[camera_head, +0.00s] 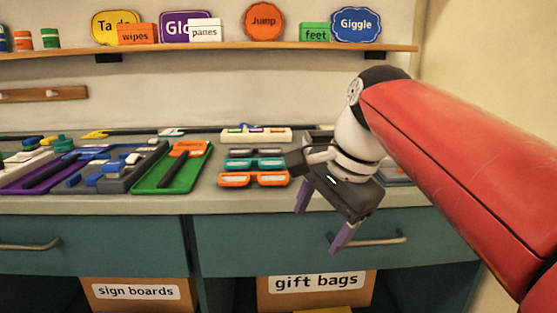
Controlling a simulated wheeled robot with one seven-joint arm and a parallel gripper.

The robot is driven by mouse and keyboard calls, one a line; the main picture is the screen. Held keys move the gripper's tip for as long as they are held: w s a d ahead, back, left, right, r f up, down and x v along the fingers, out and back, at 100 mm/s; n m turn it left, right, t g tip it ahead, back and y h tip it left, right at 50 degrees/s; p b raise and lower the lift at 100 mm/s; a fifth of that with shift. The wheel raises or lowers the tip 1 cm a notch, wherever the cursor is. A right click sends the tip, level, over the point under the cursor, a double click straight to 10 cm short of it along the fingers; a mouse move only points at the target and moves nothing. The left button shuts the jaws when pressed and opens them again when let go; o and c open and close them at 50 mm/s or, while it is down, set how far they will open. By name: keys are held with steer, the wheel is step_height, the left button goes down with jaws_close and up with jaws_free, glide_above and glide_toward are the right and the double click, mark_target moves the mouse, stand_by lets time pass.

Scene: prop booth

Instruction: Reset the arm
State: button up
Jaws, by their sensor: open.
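My gripper (322,222) hangs at the end of my red arm, in front of the counter's front edge at the right. It points down and to the left, its two purple-grey fingers apart and nothing between them. The fingertips overlap the teal drawer front in the picture; how far they are from it I cannot tell. My wrist and gripper hide part of the counter behind them.
Several coloured glasses (254,179) lie just left of my gripper on the counter (210,203). A green tray (183,178) and other filled trays are further left. A drawer handle (370,242) sticks out near the fingers. A shelf (200,48) with signs runs above.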

steer(key=s+d+f+n+t+h, duration=0.1)
steer(key=s+d+f+n, duration=0.3)
steer(key=f, duration=0.5)
steer(key=s+d+f+n+t+h, duration=0.1)
steer(key=s+d+f+n+h, duration=0.1)
steer(key=s+d+f+n, duration=0.2)
steer(key=s+f+n, duration=0.2)
steer(key=s+f, duration=0.2)
steer(key=f, duration=0.1)
steer(key=shift+d+f+n+t, duration=0.25)
steer(key=shift+d+n+t, duration=0.05)
steer(key=shift+d+t, duration=0.1)
steer(key=shift+o, duration=0.5)
